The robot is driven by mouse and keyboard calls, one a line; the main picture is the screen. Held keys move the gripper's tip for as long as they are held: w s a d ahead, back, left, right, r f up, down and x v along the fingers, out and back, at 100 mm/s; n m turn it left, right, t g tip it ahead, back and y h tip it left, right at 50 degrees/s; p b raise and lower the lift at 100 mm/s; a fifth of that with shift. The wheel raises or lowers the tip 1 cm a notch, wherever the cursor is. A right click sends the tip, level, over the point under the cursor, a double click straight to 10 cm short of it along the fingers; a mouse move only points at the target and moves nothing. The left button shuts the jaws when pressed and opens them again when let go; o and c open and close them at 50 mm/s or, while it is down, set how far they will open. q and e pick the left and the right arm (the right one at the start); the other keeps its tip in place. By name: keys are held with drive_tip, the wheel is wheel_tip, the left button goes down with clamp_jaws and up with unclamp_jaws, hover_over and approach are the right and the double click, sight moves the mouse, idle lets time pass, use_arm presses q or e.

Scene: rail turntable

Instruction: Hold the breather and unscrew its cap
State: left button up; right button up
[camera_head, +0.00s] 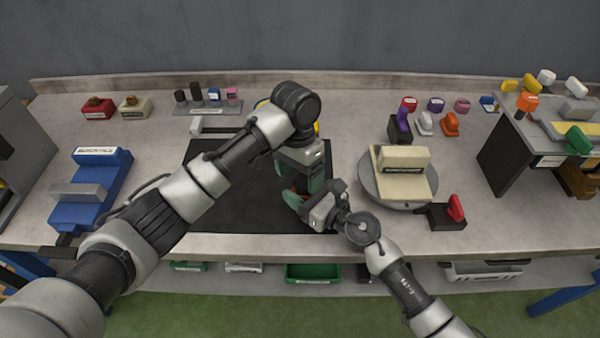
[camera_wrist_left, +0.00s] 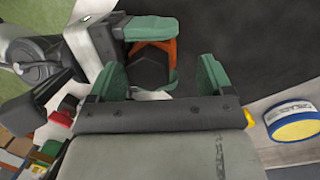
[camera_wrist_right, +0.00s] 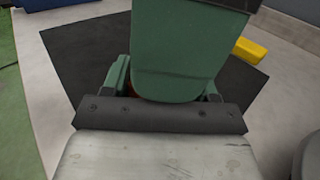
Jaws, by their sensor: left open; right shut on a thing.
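In the left wrist view the breather shows as an orange body (camera_wrist_left: 163,47) with a black, angular cap (camera_wrist_left: 150,72). My right gripper (camera_wrist_left: 160,58) is shut on the orange body, its green fingers on either side. My left gripper (camera_wrist_left: 163,80) is open, one finger on each side of the black cap; I cannot tell whether they touch it. In the head view my left gripper (camera_head: 302,183) points down over the black mat, and my right gripper (camera_head: 303,204) reaches in from the right. In the right wrist view a large green finger of my left gripper hides most of the breather.
The black mat (camera_head: 225,205) lies under both grippers. A round turntable (camera_head: 367,186) carries a beige block to the right. A blue fixture (camera_head: 93,190) stands at the left. A blue and yellow tin (camera_wrist_left: 292,122) lies near the mat. Small colored parts line the back.

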sight(300, 177)
use_arm(q)
drive_tip(key=shift+s+f, duration=0.25)
drive_tip(key=shift+f, duration=0.1)
drive_tip(key=shift+d+r, duration=0.1)
drive_tip(key=shift+r, duration=3.05)
drive_tip(key=shift+c, duration=0.4)
drive_tip(key=shift+w+r, duration=0.1)
drive_tip(key=shift+c, duration=0.8)
drive_tip(key=shift+r+m, duration=0.35)
drive_tip(key=shift+m, duration=0.15)
wheel_tip(300, 177, up, 5)
drive_tip(key=m+t, duration=0.2)
drive_tip(key=m, duration=0.7)
drive_tip(key=shift+m, duration=0.8)
wheel_tip(300, 177, down, 11)
drive_tip(key=shift+r, duration=0.1)
